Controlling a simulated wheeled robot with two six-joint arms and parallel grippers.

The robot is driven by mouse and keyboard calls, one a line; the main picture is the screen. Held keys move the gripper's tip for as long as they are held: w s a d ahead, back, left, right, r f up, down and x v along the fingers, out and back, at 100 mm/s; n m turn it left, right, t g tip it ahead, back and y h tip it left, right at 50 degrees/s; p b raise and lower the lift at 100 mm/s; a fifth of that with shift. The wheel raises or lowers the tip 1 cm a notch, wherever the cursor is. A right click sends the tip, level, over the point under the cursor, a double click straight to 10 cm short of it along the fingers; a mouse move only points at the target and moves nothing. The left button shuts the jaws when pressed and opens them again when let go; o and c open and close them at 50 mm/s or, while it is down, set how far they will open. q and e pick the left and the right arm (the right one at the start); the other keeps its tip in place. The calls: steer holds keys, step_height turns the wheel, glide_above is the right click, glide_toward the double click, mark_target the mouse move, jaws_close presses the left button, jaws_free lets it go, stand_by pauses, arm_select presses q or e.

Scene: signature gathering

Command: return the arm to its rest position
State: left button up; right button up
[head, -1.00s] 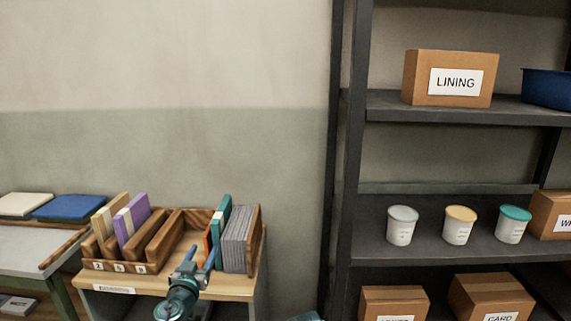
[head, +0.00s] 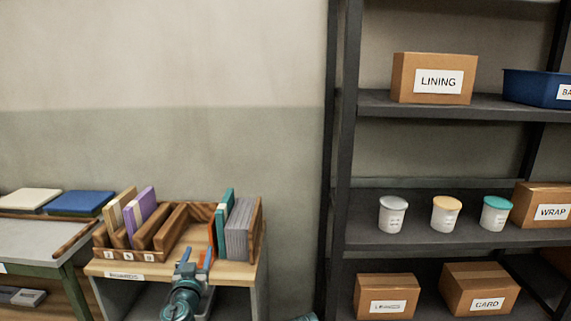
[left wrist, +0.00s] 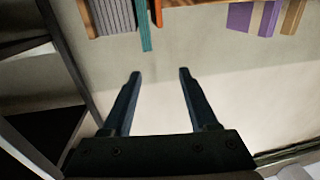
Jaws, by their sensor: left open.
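My left gripper (head: 194,258) is at the bottom of the head view, in front of the wooden rack (head: 170,252) on the small table. Its two fingers stand apart with nothing between them. In the left wrist view the open fingers (left wrist: 157,72) show against the bare wall, with the rack's books at the top edge of that picture. The end of another teal part, likely mine, just shows at the bottom edge of the head view. My right gripper does not show clearly.
The rack holds cream and purple books (head: 140,207), a teal book (head: 225,214) and grey ones (head: 240,229). A dark shelf unit (head: 347,170) stands to the right with boxes and three tubs (head: 445,215). A grey-topped table (head: 38,238) is at left.

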arm_select(q)
steer(key=s+d+f+n+g+y, duration=0.1)
steer(key=s+d+f+g+y, duration=0.15)
steer(key=s+f+g, duration=0.35)
steer(key=s+d+f+g+y, duration=0.1)
steer(key=s+d+f+g, duration=0.2)
steer(key=f, duration=0.6)
steer(key=s+d+f+m+g+h, duration=0.3)
steer(key=s+d+f+g, duration=0.3)
steer(key=s+d, duration=0.15)
steer(key=s+d+m+g, duration=0.3)
steer(key=s+d, duration=0.3)
steer(key=s, duration=0.3)
step_height(320, 180, up, 12)
steer(key=w+a+p, duration=0.1)
steer(key=p, duration=1.1)
steer(key=shift+f+h+p, duration=0.15)
steer(key=shift+h+p, duration=0.2)
steer(key=shift+h, duration=0.1)
